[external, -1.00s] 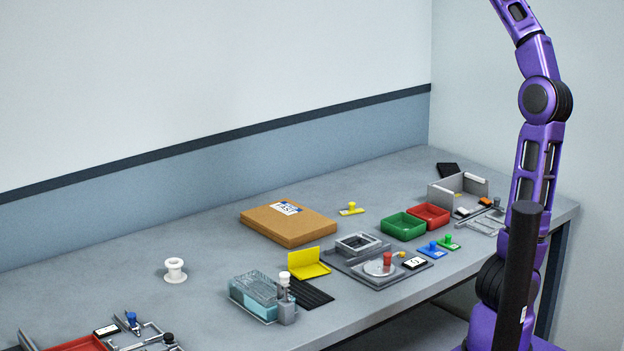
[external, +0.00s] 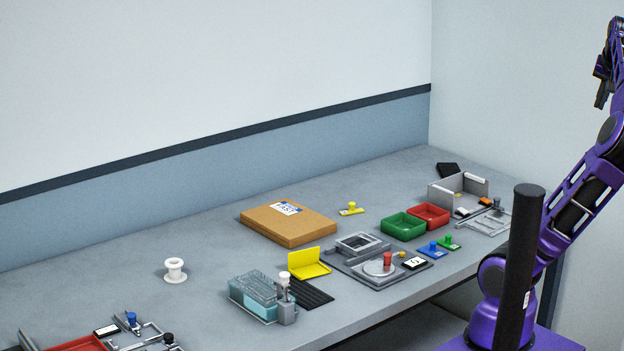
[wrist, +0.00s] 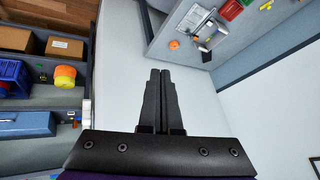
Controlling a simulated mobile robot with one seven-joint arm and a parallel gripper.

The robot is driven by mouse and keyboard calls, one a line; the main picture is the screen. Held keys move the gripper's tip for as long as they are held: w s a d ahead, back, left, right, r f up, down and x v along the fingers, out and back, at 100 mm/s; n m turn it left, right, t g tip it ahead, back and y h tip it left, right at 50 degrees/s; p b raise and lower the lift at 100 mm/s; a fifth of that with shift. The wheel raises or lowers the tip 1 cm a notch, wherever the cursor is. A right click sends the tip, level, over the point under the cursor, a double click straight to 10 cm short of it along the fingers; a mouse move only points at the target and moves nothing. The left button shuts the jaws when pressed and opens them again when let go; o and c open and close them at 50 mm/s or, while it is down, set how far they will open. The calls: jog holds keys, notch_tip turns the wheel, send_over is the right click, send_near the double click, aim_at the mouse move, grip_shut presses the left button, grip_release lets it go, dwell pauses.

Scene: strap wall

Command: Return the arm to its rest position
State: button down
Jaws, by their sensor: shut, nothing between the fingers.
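My gripper (wrist: 160,85) shows in the wrist view with its two dark fingers together and nothing between them. In the external view the gripper (external: 602,95) hangs at the upper right edge, high above the workbench (external: 215,325) and off to its right side. My purple arm is bent, leaning out to the right and partly cut off by the frame edge. The gripper touches nothing.
The bench holds a cardboard box (external: 288,226), a green bin (external: 402,226), a red bin (external: 429,215), a white spool (external: 175,270) and a grey fixture (external: 362,244). In the wrist view, shelves with a blue crate (wrist: 14,78) stand at left. The air around the gripper looks clear.

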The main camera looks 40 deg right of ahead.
jog(key=s+a+f+g, duration=0.2)
jog(key=s+a+f, duration=0.1)
jog(key=s, duration=0.5)
jog(key=w+a+f+n+t+y, duration=0.1)
jog(key=w+a+f+n, duration=0.15)
jog(key=w+a, duration=0.45)
jog(key=w+a+f+n+t, duration=0.1)
jog(key=w+a+f+n, duration=0.1)
jog(key=w+a+n, duration=0.4)
jog(key=w+a+f+n+y, duration=0.1)
jog(key=w+a+f, duration=0.3)
jog(key=a, duration=0.4)
jog(key=w+a+f+n+y, duration=0.1)
jog(key=w+a+f, duration=0.3)
jog(key=a, duration=0.5)
jog(key=w+a+f+n+y, duration=0.1)
jog(key=w+a+f+n, duration=0.2)
jog(key=a, duration=0.6)
jog(key=shift+w+f+y, duration=0.4)
jog(key=shift+w+f, duration=0.3)
jog(key=shift+w, duration=0.1)
jog(key=shift+a+r, duration=0.1)
